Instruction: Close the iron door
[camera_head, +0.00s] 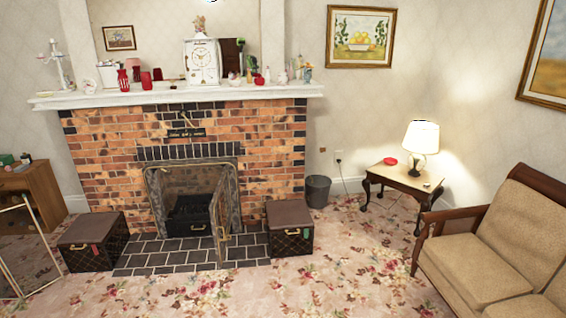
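The iron door (221,217) is a framed panel hinged at the right side of the fireplace opening. It stands open, swung out over the dark hearth tiles. The fireplace opening (185,190) shows to its left, with a dark grate (188,222) inside. A metal frame (155,203) edges the left side of the opening. My gripper is not in view, so its state and its distance from the door do not show.
Brown cases stand left (94,241) and right (290,228) of the hearth (150,257). A bin (318,191), a side table (400,177) and a sofa (497,240) are on the right. A gold-edged panel (25,250) stands at far left. Flowered carpet in front is clear.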

